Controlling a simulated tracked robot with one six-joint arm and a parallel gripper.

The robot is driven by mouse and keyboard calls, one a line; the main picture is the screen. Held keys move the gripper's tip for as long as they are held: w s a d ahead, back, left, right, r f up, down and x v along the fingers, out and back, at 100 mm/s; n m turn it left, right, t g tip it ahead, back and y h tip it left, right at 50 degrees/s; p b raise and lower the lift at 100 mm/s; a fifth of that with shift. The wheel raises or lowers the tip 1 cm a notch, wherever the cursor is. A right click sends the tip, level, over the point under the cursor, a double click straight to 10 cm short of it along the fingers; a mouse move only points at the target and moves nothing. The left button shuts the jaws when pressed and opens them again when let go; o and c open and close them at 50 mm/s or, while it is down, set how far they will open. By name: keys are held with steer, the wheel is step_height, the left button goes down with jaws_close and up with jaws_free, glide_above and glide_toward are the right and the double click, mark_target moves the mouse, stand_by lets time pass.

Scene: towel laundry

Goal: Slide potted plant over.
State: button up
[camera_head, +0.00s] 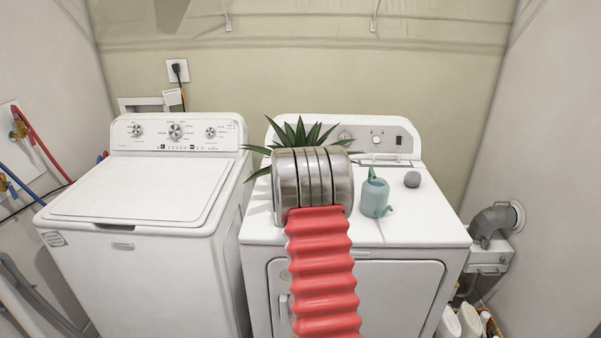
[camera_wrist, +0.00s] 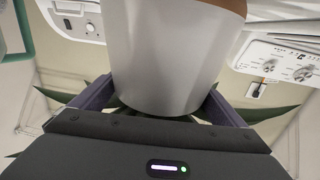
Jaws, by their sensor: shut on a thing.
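The potted plant's spiky green leaves (camera_head: 300,134) show above the dryer in the head view, behind the silver and red parts of my arm, which hide its pot. In the wrist view the white pot (camera_wrist: 172,60) fills the middle, with a brown edge at the top of the picture. My gripper (camera_wrist: 160,100) is shut on the pot, one finger against each side. Leaves also stick out around the fingers there. The gripper is hidden in the head view. I cannot tell whether the pot touches the dryer top.
The plant is over the white dryer (camera_head: 400,232). A white washer (camera_head: 150,190) stands left, across a narrow gap. The dryer's right side has free room.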

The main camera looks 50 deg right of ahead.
steer(key=shift+f, duration=0.1)
steer(key=o, duration=1.7)
steer(key=shift+o, duration=0.2)
steer(key=shift+a, duration=0.1)
steer(key=v, duration=1.3)
steer(key=shift+s+a, duration=0.25)
